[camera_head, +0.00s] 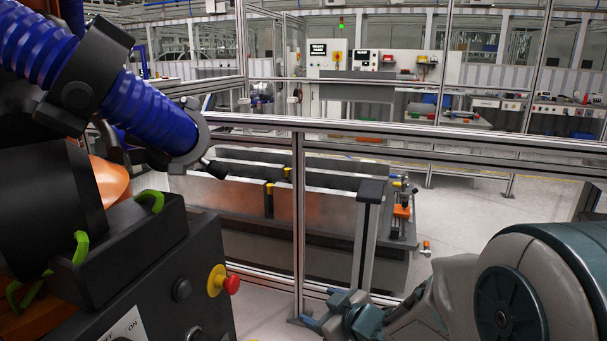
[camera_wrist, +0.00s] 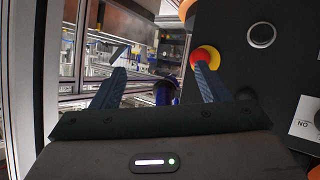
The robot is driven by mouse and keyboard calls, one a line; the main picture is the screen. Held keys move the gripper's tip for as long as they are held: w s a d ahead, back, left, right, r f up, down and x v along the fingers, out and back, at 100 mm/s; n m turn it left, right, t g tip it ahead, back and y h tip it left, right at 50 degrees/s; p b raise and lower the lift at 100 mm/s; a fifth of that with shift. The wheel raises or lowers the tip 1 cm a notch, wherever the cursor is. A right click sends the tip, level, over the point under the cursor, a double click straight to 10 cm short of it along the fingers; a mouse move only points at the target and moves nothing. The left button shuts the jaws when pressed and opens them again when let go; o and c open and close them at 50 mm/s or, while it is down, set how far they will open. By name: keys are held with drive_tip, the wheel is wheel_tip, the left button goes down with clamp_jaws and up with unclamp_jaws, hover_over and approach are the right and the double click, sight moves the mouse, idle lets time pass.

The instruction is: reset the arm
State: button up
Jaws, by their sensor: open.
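My gripper (camera_wrist: 160,90) shows in the wrist view with its two dark fingers spread apart. It is open and nothing is between the fingers. In the head view my gripper (camera_head: 335,312) is low in the picture, right of the drive unit, partly hidden by my own arm. The drive unit (camera_head: 150,262) is a dark box at the left with a red emergency button (camera_head: 231,285) on a yellow base. The button (camera_wrist: 206,57) also shows in the wrist view, close to the right finger. I cannot tell whether they touch.
A metal rail fence with an upright post (camera_head: 298,225) stands behind my gripper. A thick blue hose (camera_head: 150,108) hangs at the upper left. Metal bins (camera_head: 240,198) stand beyond the fence. Open floor (camera_head: 480,205) lies to the right, beyond the rails.

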drive_tip(key=s+d+r+m+g+h+p, duration=0.1)
drive_tip(key=s+d+r+m+h+p, duration=0.3)
drive_tip(key=d+r+m+h+p, duration=0.5)
drive_tip(key=s+d+r+m+g+y+p, duration=0.1)
drive_tip(key=s+r+g+p, duration=0.2)
drive_tip(key=s, duration=1.2)
wheel_tip(320, 180, up, 5)
drive_tip(key=g, duration=0.3)
drive_tip(key=shift+s+d+g+y+p, duration=0.25)
drive_tip(key=shift+d+g+y+p, duration=0.05)
drive_tip(key=shift+d+p, duration=0.1)
drive_tip(key=shift+r, duration=0.1)
idle(0.6)
